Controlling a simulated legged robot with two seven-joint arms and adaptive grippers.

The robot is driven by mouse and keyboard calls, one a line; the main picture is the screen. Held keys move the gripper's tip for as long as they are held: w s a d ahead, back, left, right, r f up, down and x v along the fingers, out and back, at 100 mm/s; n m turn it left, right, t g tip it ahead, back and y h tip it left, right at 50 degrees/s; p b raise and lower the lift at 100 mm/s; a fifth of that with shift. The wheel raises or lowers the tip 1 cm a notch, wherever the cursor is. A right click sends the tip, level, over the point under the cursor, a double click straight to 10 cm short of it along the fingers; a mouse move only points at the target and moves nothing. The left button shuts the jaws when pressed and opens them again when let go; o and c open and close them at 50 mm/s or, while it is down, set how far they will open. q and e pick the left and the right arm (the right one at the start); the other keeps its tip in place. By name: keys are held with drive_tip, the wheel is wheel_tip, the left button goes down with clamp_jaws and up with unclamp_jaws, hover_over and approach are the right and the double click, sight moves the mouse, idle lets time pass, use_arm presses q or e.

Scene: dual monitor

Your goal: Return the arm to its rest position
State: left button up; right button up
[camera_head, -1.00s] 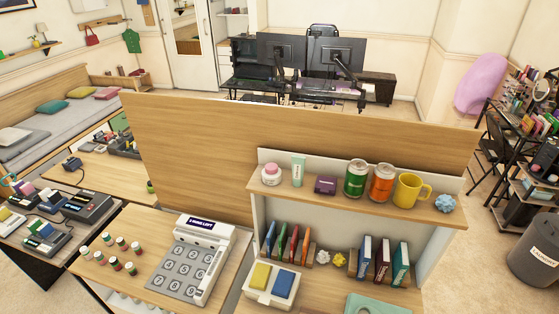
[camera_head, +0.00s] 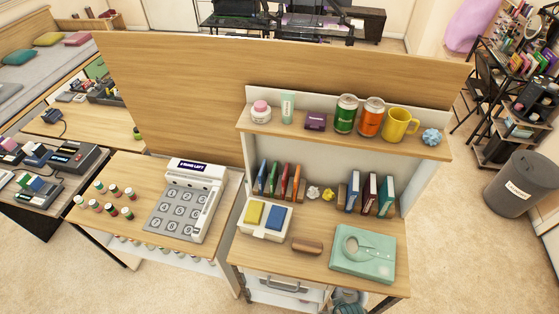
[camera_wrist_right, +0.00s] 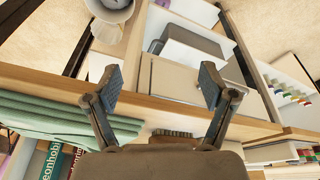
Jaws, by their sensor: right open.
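My right gripper (camera_wrist_right: 161,87) shows only in the right wrist view. Its two fingers are spread wide with nothing held between them. In that view the fingers overlap the wooden desk edge (camera_wrist_right: 60,83), but I cannot tell how far apart they are from it. No arm of mine shows in the head view, and my left gripper is in neither view.
The desk holds a mint-green box (camera_head: 362,253), a brown brush (camera_head: 307,246) and a white case with yellow and blue pads (camera_head: 265,220). Cans and a yellow mug (camera_head: 398,124) stand on the shelf above. A keypad device (camera_head: 187,200) stands left.

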drive_tip(key=s+f+g, duration=0.1)
drive_tip(key=s+f, duration=0.2)
drive_tip(key=f, duration=0.7)
drive_tip(key=s+f, duration=0.2)
drive_tip(key=f, duration=0.8)
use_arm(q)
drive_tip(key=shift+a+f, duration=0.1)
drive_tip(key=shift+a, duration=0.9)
use_arm(e)
drive_tip(key=s+d+f+g, duration=0.1)
drive_tip(key=s+d+f, duration=0.2)
drive_tip(key=s+f, duration=1)
drive_tip(key=s, duration=0.3)
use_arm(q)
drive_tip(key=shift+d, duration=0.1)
use_arm(e)
drive_tip(key=shift+d, duration=0.2)
